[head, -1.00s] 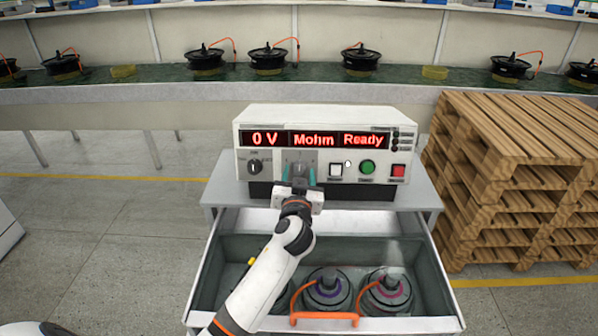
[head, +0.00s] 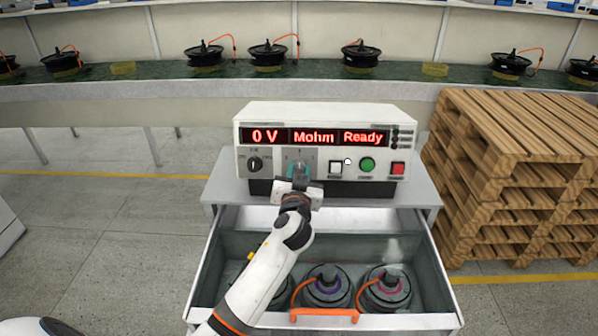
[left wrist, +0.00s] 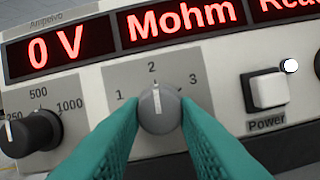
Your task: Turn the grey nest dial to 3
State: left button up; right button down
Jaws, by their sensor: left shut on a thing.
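The grey nest dial (left wrist: 160,110) is a small round knob with a white pointer line, on the grey panel of the tester (head: 325,120). Its pointer is at the 2 mark. The printed 1 is to its left and the 3 (left wrist: 193,78) to its upper right. My left gripper (left wrist: 162,104) has its two teal fingers on either side of the dial, shut on it. In the head view my left gripper (head: 298,173) reaches the panel and hides most of the dial. My right gripper is not in view.
A black dial (left wrist: 30,132) marked 250, 500 and 1000 is left of the grey one. A white Power button (left wrist: 266,90) is to the right, then green (head: 367,165) and red buttons. Below, an open drawer (head: 440,270) holds hub motors. Wooden pallets (head: 510,170) stand at right.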

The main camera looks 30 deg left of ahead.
pick_arm(q)
jog(key=m+p, duration=0.1)
jog(key=m, duration=0.1)
jog(key=m+h+p, duration=0.1)
jog(key=m+p, duration=0.1)
jog(key=m+h+p, duration=0.1)
jog(key=m, duration=0.1)
jog(key=shift+a+r+m, duration=0.15)
jog(key=shift+r+m, duration=0.2)
jog(key=shift+m, duration=0.05)
jog(key=m+h+p, duration=0.1)
jog(key=m+p, duration=0.3)
jog(key=shift+s+m, duration=0.1)
jog(key=shift+m, duration=0.2)
jog(key=shift+a+f+m+h+p, duration=0.15)
jog(key=shift+m+h+p, duration=0.15)
jog(key=shift+m+p, duration=0.6)
jog(key=o, duration=1)
jog(key=shift+c, duration=0.2)
